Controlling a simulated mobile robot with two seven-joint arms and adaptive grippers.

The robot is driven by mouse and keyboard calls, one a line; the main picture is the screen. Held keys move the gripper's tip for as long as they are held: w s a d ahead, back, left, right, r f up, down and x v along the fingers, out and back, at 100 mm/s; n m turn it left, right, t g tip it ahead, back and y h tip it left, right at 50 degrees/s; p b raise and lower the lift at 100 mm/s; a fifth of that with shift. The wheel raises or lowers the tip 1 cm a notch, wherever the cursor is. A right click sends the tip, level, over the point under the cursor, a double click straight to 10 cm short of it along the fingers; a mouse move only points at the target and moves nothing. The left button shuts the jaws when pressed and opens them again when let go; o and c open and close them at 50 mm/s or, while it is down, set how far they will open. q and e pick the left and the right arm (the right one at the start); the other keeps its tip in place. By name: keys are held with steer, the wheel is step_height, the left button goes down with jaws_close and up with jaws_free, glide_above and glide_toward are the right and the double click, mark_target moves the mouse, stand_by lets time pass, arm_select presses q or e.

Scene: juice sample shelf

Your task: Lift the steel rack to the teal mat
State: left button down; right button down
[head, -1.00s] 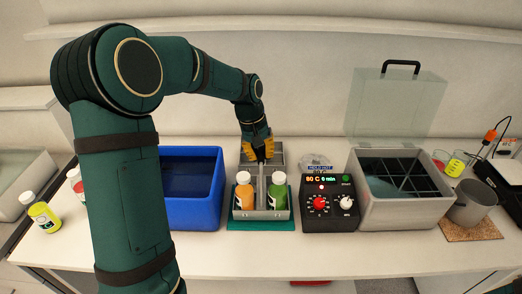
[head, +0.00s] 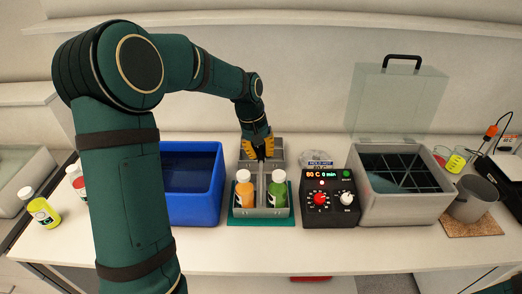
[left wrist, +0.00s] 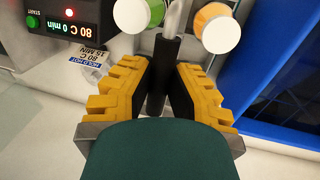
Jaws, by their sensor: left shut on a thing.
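The steel rack (head: 262,212) stands over the teal mat (head: 236,221), whose edges show at its front and sides. It holds a bottle of orange juice (head: 244,192) and a bottle of green juice (head: 277,192), both upright with white caps. My left gripper (head: 260,150) has yellow fingers and is shut on the rack's handle. In the left wrist view, the dark grip of the handle (left wrist: 162,75) sits between the fingers. I cannot tell whether the rack's base touches the mat. My right gripper is not in view.
The blue bath (head: 193,219) is close on the left of the rack. The black control box (head: 330,215) is close on the right, beside a grey bath (head: 405,210) with a raised clear lid (head: 395,100). Loose bottles (head: 42,212) stand at far left. The counter's front strip is clear.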

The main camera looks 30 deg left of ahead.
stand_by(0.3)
arm_select(q)
steer(key=c, duration=1)
jaws_free()
steer(key=shift+o, duration=0.2)
steer(key=v, duration=1.2)
steer(key=shift+s+d, duration=0.1)
